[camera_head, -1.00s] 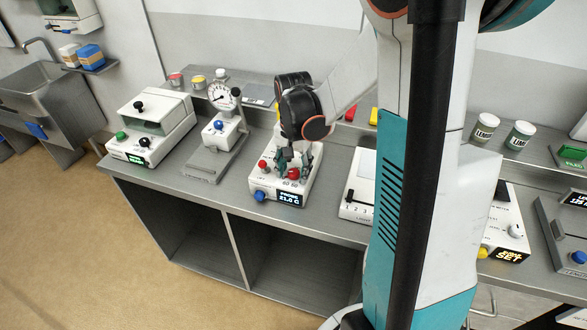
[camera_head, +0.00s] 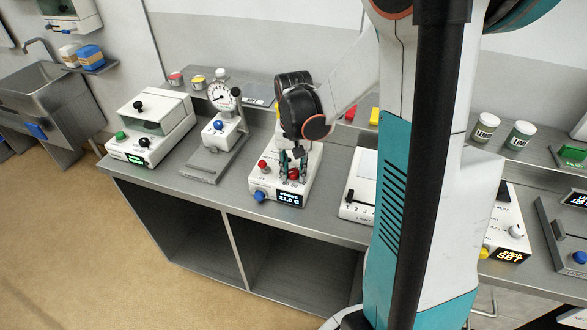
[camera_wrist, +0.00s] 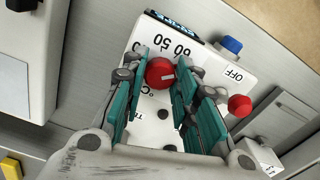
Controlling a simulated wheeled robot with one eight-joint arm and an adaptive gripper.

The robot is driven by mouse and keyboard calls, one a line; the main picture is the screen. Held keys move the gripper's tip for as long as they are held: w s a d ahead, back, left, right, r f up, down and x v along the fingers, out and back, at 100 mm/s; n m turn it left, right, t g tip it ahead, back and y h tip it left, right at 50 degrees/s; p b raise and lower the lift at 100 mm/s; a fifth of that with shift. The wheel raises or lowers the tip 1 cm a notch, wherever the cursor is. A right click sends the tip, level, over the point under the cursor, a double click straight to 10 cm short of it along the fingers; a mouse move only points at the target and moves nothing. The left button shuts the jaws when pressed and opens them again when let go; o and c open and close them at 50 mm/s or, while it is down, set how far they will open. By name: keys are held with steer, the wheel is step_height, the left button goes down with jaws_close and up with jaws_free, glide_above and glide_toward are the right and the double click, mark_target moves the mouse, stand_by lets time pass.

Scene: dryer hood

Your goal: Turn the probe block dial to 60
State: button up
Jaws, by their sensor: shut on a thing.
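The white probe block (camera_head: 277,203) stands on the counter, its display (camera_head: 290,198) reading 21.0 C. Its red dial (camera_head: 293,174) also shows in the wrist view (camera_wrist: 160,71), between the two teal fingers of my gripper (camera_wrist: 162,76). My gripper (camera_head: 292,172) points down and is shut on this dial. The printed 50 and 60 show upside down beside the dial; other scale marks are partly hidden by the fingers. A pale mark on the dial points rightward in the wrist view; I cannot tell which number it matches.
On the same block are a second red knob (camera_wrist: 239,105) and a blue knob (camera_wrist: 231,46) near the OFF label. A dial gauge stand (camera_head: 222,120) is to the left. A white device with a numbered slider (camera_head: 356,200) is close on the right.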

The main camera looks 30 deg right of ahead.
mark_target(294, 172)
steer(key=n, duration=0.5)
steer(key=shift+n, duration=0.4)
stand_by(0.3)
steer(key=o, duration=1.1)
step_height(294, 172, up, 12)
